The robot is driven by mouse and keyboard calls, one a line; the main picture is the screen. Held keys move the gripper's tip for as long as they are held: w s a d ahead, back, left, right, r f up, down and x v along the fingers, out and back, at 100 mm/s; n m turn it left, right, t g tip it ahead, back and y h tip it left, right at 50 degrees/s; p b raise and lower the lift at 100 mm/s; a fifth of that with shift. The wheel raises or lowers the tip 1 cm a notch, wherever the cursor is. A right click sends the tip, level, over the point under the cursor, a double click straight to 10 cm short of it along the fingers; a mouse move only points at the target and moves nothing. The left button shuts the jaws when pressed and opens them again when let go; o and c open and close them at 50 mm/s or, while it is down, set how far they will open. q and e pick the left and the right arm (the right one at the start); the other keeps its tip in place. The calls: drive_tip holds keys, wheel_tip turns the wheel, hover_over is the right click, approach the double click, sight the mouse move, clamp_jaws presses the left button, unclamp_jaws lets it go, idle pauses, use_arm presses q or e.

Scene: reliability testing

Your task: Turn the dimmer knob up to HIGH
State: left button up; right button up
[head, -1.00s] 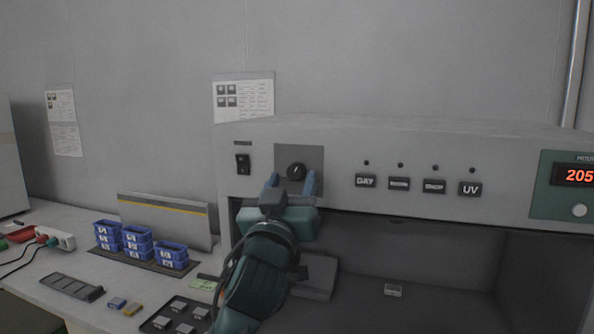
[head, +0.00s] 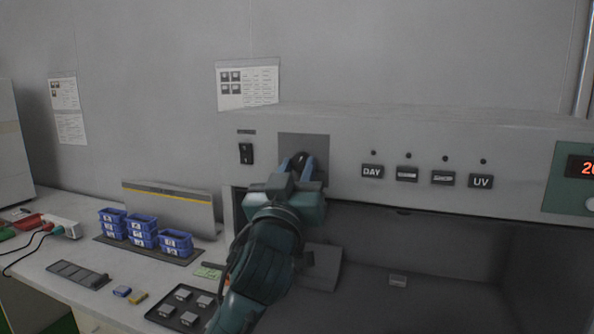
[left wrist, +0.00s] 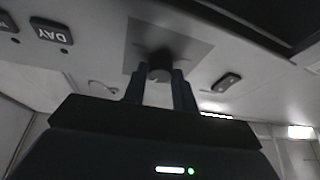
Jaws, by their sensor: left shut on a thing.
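The black dimmer knob (head: 300,158) sits on a darker grey square plate (head: 318,146) on the front panel of the light booth. My left gripper (head: 299,170) is at the knob, with its blue fingers closed on its two sides. In the left wrist view the knob (left wrist: 159,72) shows between the fingertips of the gripper (left wrist: 161,84). The fingers hide most of the knob in the head view, and I cannot read its setting or any HIGH mark. My right gripper is not in view.
A rocker switch (head: 246,154) is left of the plate. The DAY button (head: 372,171), UV button (head: 481,181) and two others are to the right. Below is the open booth. Blue bins (head: 143,232) and a tray (head: 165,312) stand on the bench at left.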

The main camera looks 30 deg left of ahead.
use_arm(q)
drive_tip(key=shift+c, duration=0.7)
